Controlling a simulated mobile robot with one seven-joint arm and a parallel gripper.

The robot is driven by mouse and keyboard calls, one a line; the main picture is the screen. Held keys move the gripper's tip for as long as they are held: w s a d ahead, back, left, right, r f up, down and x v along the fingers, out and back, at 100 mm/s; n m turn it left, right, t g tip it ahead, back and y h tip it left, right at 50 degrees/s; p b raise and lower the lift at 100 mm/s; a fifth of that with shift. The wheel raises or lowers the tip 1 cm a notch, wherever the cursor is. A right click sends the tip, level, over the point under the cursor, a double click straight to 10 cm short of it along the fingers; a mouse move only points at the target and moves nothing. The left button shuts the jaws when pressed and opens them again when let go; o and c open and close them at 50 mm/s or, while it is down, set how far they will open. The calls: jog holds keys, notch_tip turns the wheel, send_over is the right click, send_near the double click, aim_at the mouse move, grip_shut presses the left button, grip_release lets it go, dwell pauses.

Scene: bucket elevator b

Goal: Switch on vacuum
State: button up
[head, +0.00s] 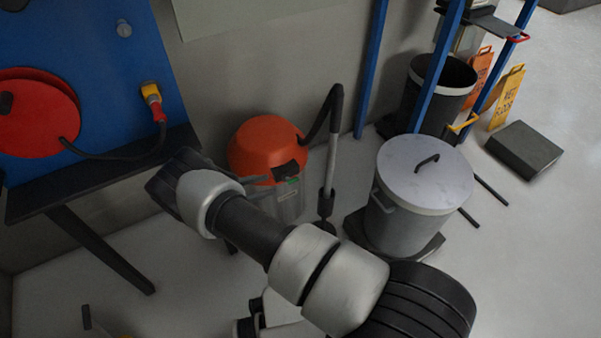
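The vacuum (265,147) stands on the floor against the wall. It has an orange domed lid, a grey body and a black hose with a wand (330,150) on its right side. A dark part with a small green mark (291,180) shows at the front of its lid; I cannot tell whether it is the switch. My arm crosses in front and hides the lower part of the vacuum. My gripper (168,178) is at the arm's far end, left of the vacuum and apart from the lid in the picture. Its fingers are dark and unclear.
A blue panel holds a red cable reel (36,112) and a yellow-red plug (152,96), with a dark ledge (95,172) below. A lidded metal bin (400,215) stands right of the vacuum. Behind are blue posts, a black bin (440,100) and wet-floor signs (507,97).

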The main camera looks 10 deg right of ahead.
aim_at(289, 179)
jog(key=b+x, duration=0.2)
jog(key=x, duration=1.4)
jog(key=shift+s, duration=0.2)
